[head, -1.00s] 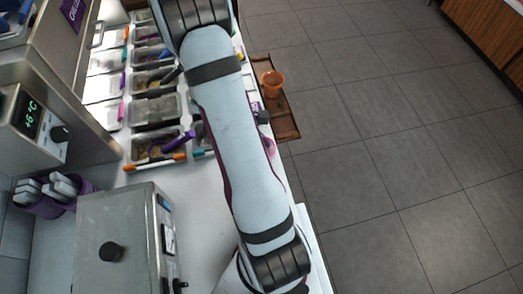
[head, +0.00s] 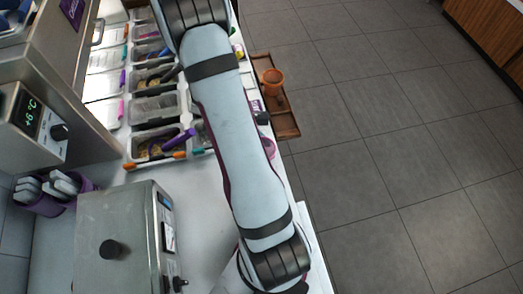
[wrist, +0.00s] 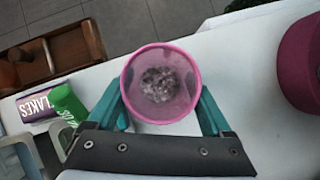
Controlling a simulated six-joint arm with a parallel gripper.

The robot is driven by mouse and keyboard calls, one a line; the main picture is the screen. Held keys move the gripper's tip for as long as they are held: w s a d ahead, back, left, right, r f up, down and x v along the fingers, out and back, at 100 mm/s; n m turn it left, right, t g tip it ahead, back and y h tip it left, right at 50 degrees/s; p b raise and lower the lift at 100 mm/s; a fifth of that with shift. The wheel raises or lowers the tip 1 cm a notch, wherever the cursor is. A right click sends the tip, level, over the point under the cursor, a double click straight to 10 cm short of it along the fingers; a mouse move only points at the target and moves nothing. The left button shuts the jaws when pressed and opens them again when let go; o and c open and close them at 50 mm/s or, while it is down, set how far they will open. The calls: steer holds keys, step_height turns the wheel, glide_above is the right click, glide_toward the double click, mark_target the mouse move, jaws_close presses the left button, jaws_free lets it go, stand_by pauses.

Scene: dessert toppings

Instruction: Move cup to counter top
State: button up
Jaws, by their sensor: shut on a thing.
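A pink translucent cup (wrist: 161,85) is between the two teal fingers of my gripper (wrist: 163,103) in the wrist view. The fingers press on its sides, so my gripper is shut on it. A dark, crumbly topping lies inside the cup. A white counter top (wrist: 245,75) shows beneath and around the cup; I cannot tell whether the cup touches it. In the head view, a small pink part of the cup (head: 269,148) shows at the counter's right edge, beside my arm.
Topping bins (head: 155,105) line the counter. A magenta round thing (wrist: 305,65) is at right in the wrist view.

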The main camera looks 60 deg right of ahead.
stand_by(0.3)
steer(key=o, duration=1.1)
steer(key=shift+r, duration=0.1)
step_height(320, 180, up, 8)
steer(key=shift+f, duration=0.1)
stand_by(0.4)
